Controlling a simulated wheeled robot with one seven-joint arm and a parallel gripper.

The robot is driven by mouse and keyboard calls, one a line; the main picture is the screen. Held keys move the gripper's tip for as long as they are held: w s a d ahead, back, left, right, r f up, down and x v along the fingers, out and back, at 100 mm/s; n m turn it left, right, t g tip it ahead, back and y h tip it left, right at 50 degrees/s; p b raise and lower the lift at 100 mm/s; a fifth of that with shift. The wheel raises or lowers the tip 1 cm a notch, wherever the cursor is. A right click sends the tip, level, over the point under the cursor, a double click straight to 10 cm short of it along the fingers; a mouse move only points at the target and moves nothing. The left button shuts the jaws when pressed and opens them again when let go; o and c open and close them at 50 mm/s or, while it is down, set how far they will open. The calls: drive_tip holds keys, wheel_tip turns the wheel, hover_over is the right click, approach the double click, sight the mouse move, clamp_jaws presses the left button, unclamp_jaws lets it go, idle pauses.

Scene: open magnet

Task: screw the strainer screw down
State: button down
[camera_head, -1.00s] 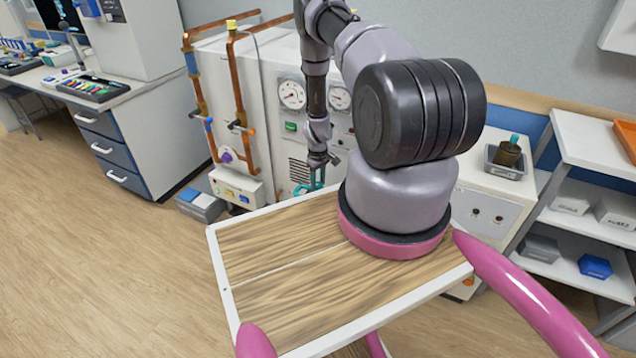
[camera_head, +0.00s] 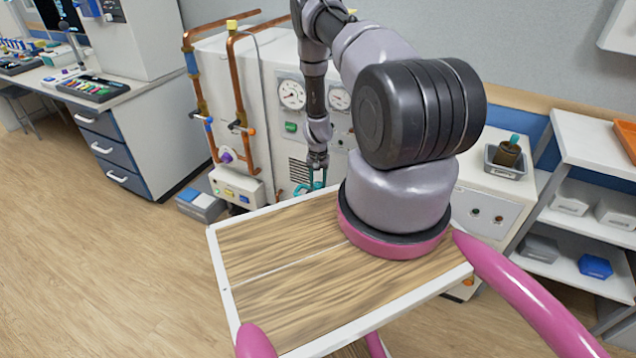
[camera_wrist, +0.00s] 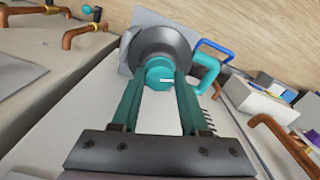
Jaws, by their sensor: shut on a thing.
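The strainer screw (camera_wrist: 160,70) shows in the wrist view as a round teal head with a pale mark, in front of a dark grey round disc (camera_wrist: 165,42). My gripper (camera_wrist: 160,86) has its two teal fingers on either side of the head and is shut on it. The screw's shank and the depth of its thread are hidden. In the head view my gripper (camera_head: 315,186) is small, low in front of the white machine cabinet and partly hidden behind the wooden table's far edge.
A teal looped handle (camera_wrist: 210,70) stands close to the right of the disc. Copper pipes (camera_head: 245,110) run up the cabinet front (camera_head: 275,130) to the left of my arm. The wooden-topped table (camera_head: 285,270) is bare apart from my arm's base.

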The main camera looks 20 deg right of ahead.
drive_tip(key=m, duration=0.5)
drive_tip(key=shift+m, duration=0.3)
drive_tip(key=m, duration=1)
drive_tip(key=shift+m, duration=0.4)
drive_tip(key=m, duration=0.4)
drive_tip(key=shift+m, duration=0.4)
drive_tip(key=shift+c, duration=2.1)
unclamp_jaws()
